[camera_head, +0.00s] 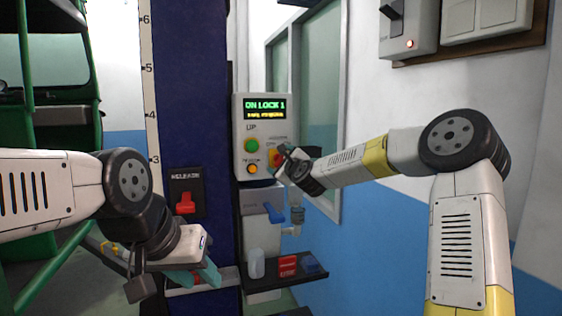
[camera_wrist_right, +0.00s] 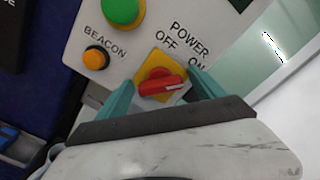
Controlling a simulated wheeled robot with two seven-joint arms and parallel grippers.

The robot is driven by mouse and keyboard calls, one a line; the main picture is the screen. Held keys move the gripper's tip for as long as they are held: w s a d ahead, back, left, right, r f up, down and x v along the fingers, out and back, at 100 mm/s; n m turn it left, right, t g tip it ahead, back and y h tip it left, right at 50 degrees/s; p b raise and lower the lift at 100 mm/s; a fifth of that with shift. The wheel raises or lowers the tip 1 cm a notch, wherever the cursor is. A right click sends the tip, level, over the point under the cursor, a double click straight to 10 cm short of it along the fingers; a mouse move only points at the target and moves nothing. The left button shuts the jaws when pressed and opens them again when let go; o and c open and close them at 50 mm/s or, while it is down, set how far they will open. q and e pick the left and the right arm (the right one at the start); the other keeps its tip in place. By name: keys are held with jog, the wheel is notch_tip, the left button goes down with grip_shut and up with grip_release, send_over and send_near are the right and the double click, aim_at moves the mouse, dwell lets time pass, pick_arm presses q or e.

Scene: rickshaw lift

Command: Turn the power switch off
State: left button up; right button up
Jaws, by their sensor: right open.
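The power switch (camera_wrist_right: 160,86) is a red rotary knob on a yellow plate, under the words POWER, OFF and ON. The knob's light-marked end points right, on the ON side. In the head view the switch (camera_head: 275,158) is partly hidden by my right gripper (camera_head: 287,158). In the right wrist view my right gripper (camera_wrist_right: 163,92) is open, with one teal finger on each side of the knob; I cannot tell whether either touches it. The control box screen (camera_head: 265,107) is lit and reads ON LOCK 1. My left gripper (camera_head: 200,274) hangs low on the left, its jaw gap unclear.
A green UP button (camera_wrist_right: 122,10) and an orange BEACON button (camera_wrist_right: 96,57) sit close to the switch. A red release lever (camera_head: 185,203) is on the blue column. Below is a dark shelf (camera_head: 308,281) with small items. A green vehicle (camera_head: 60,140) stands at left.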

jog(key=c, duration=1.4)
jog(key=shift+o, duration=0.2)
jog(key=shift+n, duration=0.3)
jog(key=n, duration=0.3)
jog(key=shift+a+n, duration=0.1)
jog(key=shift+n, duration=0.3)
jog(key=n, duration=0.3)
jog(key=shift+n, duration=0.3)
jog(key=n, duration=0.4)
jog(key=shift+f, duration=0.15)
jog(key=shift+n, duration=1.9)
jog(key=shift+f, duration=0.1)
